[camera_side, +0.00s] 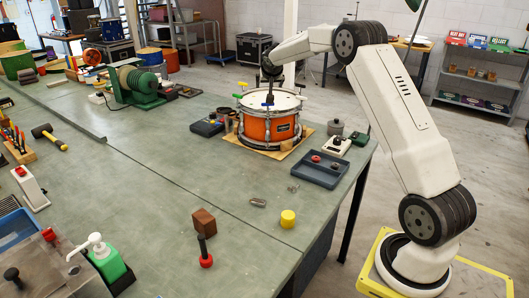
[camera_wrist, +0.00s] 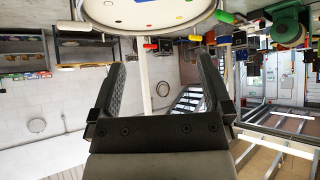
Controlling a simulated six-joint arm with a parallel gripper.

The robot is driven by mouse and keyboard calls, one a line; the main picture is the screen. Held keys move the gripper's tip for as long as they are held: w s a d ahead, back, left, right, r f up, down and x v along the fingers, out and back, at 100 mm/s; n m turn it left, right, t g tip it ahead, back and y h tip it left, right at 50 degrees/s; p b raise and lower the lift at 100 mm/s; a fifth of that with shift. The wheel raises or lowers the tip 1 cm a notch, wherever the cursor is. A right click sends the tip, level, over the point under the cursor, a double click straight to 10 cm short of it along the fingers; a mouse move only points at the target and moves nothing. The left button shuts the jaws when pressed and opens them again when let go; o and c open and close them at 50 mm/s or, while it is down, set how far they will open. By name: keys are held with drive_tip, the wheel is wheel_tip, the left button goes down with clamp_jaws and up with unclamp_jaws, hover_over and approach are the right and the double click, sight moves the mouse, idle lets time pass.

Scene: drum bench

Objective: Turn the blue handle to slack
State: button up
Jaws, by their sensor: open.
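An orange drum (camera_side: 256,130) with a white head stands on a wooden board. Small coloured handles sit around its rim.
A dark tray (camera_side: 320,171), a black box (camera_side: 207,127) and a white device (camera_side: 336,146) stand near the drum. The bench front (camera_side: 150,185) has clear space.

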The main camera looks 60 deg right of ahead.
drive_tip(key=n+t+h, duration=0.2)
drive_tip(key=t+h, duration=0.2)
drive_tip(key=t, duration=0.4)
approach(268, 108)
drive_tip(key=x, duration=0.4)
drive_tip(key=shift+w+d, duration=0.15)
drive_tip(key=shift+d, duration=0.05)
drive_tip(key=shift+w+d, duration=0.1)
drive_tip(key=shift+w, duration=0.05)
idle(0.4)
drive_tip(key=shift+x, duration=3.7)
